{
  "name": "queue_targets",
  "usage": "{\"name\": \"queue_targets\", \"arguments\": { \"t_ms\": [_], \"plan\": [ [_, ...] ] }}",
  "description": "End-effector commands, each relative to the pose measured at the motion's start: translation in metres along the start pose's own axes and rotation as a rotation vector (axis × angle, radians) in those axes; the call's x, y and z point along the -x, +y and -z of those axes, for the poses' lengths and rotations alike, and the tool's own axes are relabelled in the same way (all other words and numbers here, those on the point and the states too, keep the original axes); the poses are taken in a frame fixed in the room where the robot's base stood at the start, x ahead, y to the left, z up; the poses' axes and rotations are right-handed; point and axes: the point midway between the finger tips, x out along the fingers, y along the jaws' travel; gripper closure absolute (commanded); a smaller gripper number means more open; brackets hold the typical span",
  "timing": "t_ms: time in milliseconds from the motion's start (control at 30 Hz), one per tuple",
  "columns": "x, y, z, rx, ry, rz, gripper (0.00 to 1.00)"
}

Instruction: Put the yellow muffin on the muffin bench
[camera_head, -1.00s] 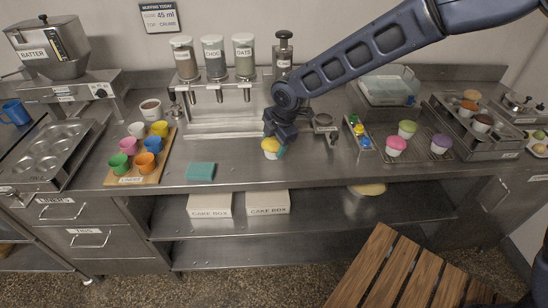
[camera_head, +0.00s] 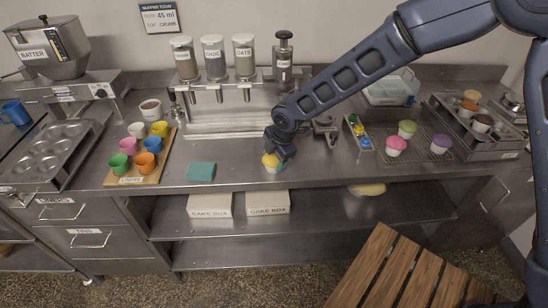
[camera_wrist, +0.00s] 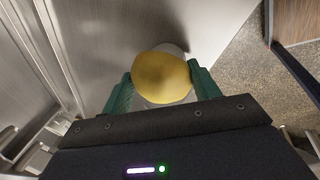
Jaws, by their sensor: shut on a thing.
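The yellow muffin (camera_head: 270,160) has a domed yellow top and a pale cup. It is at the front part of the steel counter (camera_head: 225,182), near the edge. My gripper (camera_head: 274,165) is shut on it; whether the cup touches the counter I cannot tell. In the wrist view the muffin (camera_wrist: 161,76) sits between the two green fingers of my gripper (camera_wrist: 161,88), its dome facing the camera. Nothing in view is labelled as the muffin bench. A wire rack (camera_head: 432,158) at the right bears muffins with pink, green and purple tops.
A teal cloth (camera_head: 200,171) lies left of my gripper. A wooden board (camera_head: 118,181) bears several coloured cups. A narrow tray (camera_head: 352,122) of small coloured items stands right of my arm. A slatted wooden surface (camera_head: 382,260) is in front, below counter height.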

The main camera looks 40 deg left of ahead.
Motion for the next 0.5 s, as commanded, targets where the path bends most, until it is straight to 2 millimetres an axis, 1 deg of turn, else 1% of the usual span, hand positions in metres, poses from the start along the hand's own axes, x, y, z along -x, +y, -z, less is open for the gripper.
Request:
{"name": "queue_targets", "arguments": {
  "t_ms": [33,67,100,133,400,500],
  "plan": [
    [-0.0007,-0.0002,-0.0001,0.0,0.0,0.0,0.35],
    [-0.0005,-0.0002,-0.0001,0.0,0.0,0.0,0.29],
    [-0.0004,-0.0001,0.0,0.0,0.0,0.0,0.21],
    [-0.0004,-0.0001,0.0,0.0,0.0,0.0,0.17],
    [0.0001,0.0,0.0001,0.0,0.0,0.0,0.17],
    [0.0043,0.0008,0.0002,0.0,0.0,-0.001,0.17]
  ]
}}
